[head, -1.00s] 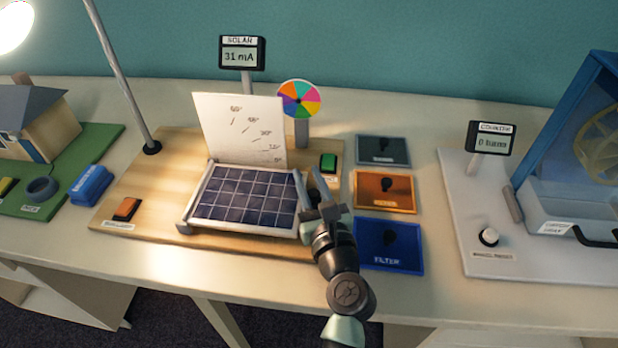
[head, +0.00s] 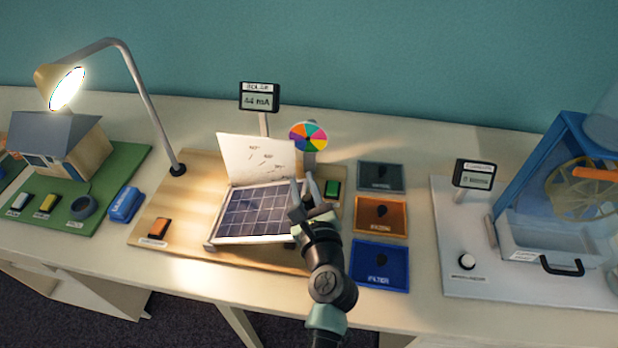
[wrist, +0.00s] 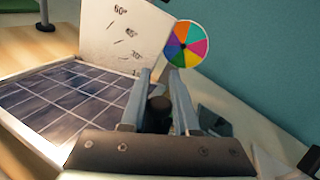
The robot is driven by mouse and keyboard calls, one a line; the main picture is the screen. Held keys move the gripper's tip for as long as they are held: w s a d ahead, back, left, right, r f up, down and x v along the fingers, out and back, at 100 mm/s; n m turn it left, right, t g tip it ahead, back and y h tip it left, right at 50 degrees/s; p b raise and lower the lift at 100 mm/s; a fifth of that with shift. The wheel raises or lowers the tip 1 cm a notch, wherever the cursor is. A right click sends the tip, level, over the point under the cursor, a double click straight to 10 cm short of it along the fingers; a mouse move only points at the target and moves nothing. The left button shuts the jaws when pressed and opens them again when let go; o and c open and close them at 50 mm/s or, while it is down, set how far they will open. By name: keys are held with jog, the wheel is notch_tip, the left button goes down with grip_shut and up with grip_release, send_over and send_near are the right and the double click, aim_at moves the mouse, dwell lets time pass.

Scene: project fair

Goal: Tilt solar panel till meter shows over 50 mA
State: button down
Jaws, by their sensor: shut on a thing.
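The solar panel (head: 250,213), dark blue cells in a pale frame, sits on a wooden board (head: 190,190), tilted at a low angle. A white angle card (head: 255,158) stands behind it; the wrist view shows its 60° and 45° marks. The solar meter (head: 259,102) behind the board appears to read 44 mA, slightly blurred. My gripper (head: 301,188) is at the panel's right edge. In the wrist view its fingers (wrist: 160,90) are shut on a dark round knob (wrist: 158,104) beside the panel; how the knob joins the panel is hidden.
A lit lamp (head: 62,86) leans over from the left. A colour wheel (head: 308,137) stands behind my gripper. A green button (head: 332,188) and several filter plates (head: 380,214) lie to the right. An orange switch (head: 159,228) is at the board's front left.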

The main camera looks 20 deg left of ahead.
jog(key=shift+s+a+r+n+p, duration=0.1)
jog(key=shift+a+r+n+p, duration=0.35)
jog(key=shift+r+p, duration=0.35)
jog(key=shift+f, duration=0.15)
jog(key=c, duration=0.7)
grip_release()
jog(key=shift+o, duration=0.2)
jog(key=v, duration=1.3)
jog(key=shift+b, duration=0.35)
